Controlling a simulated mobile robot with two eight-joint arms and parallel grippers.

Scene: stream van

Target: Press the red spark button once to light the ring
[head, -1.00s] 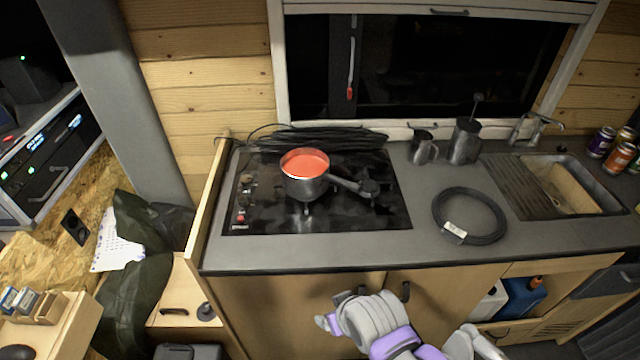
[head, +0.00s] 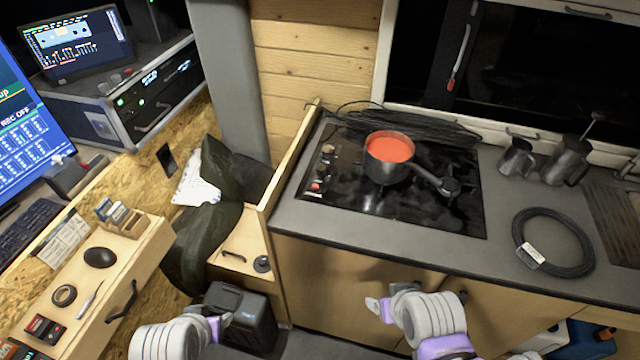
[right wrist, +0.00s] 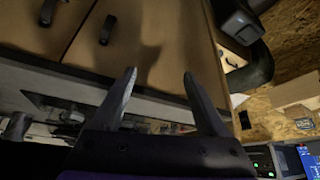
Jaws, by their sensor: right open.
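The small red spark button (head: 316,186) is at the front left of the black glass hob (head: 445,217), near two knobs. A saucepan (head: 380,172) of red soup stands on a burner of the hob, its handle toward the right; the saucepan hides most of that burner. My right gripper (head: 378,309) is in front of the cupboard doors, below the worktop edge and away from the button. In the right wrist view my right gripper (right wrist: 160,78) is open, with nothing between its fingers. My left gripper (head: 225,319) is low at the left, near a dark box; its fingers are unclear.
A thin wooden panel (head: 286,167) rises along the left of the worktop. Black cable lies behind the hob, and a coiled cable (head: 553,243) and metal jugs (head: 517,158) are to its right. The worktop front is clear.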

